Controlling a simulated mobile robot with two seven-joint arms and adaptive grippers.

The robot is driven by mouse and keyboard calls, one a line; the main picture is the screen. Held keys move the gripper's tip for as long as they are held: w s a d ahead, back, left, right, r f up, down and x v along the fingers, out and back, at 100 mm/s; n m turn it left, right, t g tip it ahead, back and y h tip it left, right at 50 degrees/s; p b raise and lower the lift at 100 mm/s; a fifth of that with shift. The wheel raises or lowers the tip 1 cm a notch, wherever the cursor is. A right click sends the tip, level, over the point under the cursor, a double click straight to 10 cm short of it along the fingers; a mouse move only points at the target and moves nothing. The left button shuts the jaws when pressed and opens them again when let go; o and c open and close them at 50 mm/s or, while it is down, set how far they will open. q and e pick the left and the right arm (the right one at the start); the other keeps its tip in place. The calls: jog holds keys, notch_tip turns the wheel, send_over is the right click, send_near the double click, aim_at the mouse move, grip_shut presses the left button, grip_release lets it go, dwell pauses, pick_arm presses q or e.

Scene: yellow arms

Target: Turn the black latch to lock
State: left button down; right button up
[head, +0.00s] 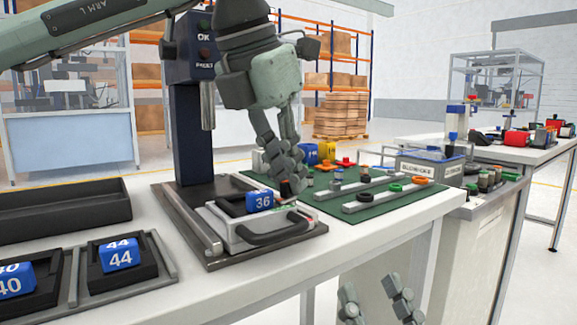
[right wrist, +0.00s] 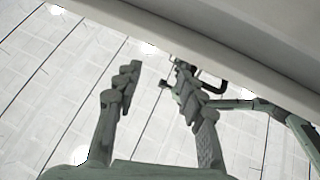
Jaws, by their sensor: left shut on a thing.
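The black latch (head: 285,188) is a small dark piece at the back right of a grey fixture (head: 240,232) with a black handle (head: 275,230). My left gripper (head: 287,182) comes down from above and is shut on the latch, whose upper part the fingers hide. A blue block marked 36 (head: 259,201) sits in the fixture, just left of the fingers. My right gripper (head: 371,288) is low in front of the table, open and empty. Its spread fingers also show in the right wrist view (right wrist: 155,78), over the floor.
A dark press column (head: 190,130) stands behind the fixture. Black trays with blue blocks (head: 118,255) lie at the left. A green mat (head: 385,195) with rails and coloured parts lies to the right. In the right wrist view, the pale table edge (right wrist: 230,50) crosses the top.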

pick_arm(q)
jog(key=shift+a+m+g+h+p, duration=0.1)
jog(key=shift+m+g+h+p, duration=0.35)
jog(key=shift+m, duration=1.05)
pick_arm(e)
jog(key=shift+w+a+f+g, duration=0.3)
jog(key=shift+w+f+g, duration=0.05)
jog(key=shift+f+g, duration=0.3)
jog(key=shift+w+a+f+g, duration=0.25)
jog(key=shift+w+f+g, duration=0.05)
jog(key=shift+f+g, duration=0.35)
pick_arm(q)
jog(key=c, duration=1.8)
grip_release()
jog(key=shift+c, duration=0.2)
jog(key=v, duration=1.2)
